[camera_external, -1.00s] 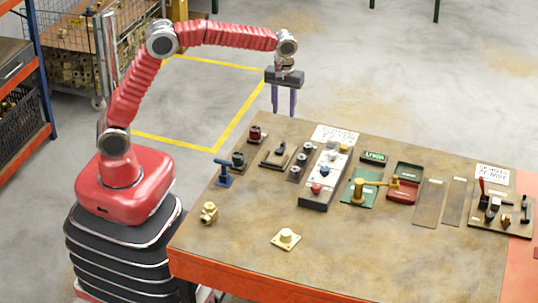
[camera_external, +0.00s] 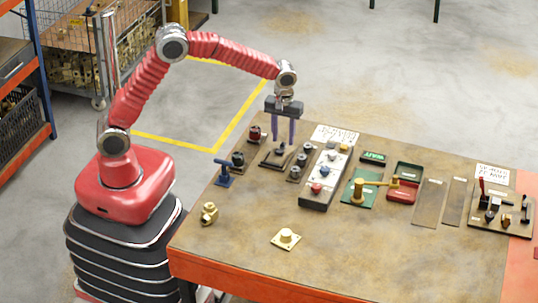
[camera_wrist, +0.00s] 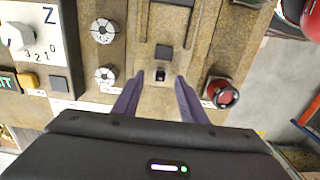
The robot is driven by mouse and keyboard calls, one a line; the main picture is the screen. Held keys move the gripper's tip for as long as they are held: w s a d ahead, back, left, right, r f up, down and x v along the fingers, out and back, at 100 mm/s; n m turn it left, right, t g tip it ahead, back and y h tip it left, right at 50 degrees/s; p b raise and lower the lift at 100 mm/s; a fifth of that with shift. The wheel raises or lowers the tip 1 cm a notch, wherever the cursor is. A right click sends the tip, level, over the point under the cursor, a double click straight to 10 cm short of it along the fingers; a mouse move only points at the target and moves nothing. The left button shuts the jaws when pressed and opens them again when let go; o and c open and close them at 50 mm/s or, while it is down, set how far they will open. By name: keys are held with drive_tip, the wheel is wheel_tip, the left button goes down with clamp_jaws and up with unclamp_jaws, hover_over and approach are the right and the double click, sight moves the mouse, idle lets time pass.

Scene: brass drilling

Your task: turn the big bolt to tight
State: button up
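My gripper (camera_external: 285,142) hangs fingers-down over the back edge of the bench, open and empty, its two purple fingers apart. In the wrist view my gripper (camera_wrist: 158,82) has its fingertips on either side of a brown plate (camera_wrist: 163,28) with a small dark block. Beside that plate is a strip with round grey heads (camera_wrist: 103,31); in the external view the strip holds several dark round pieces (camera_external: 300,160). One of these may be the big bolt, but I cannot tell which; no tight mark is readable.
A red knob (camera_wrist: 222,93) is close to one finger. A white panel with coloured knobs (camera_external: 318,187) stands farther right. A blue valve handle (camera_external: 223,172), a brass fitting (camera_external: 209,213) and a brass square piece (camera_external: 286,239) are nearer the front.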

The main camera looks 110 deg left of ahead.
drive_tip(key=shift+f, duration=0.85)
drive_tip(key=shift+c, duration=0.3)
clamp_jaws()
drive_tip(key=shift+m, duration=0.4)
drive_tip(key=m, duration=0.4)
drive_tip(key=shift+r, duration=0.1)
drive_tip(key=m, duration=0.5)
drive_tip(key=shift+w+m, duration=0.1)
drive_tip(key=shift+m, duration=0.2)
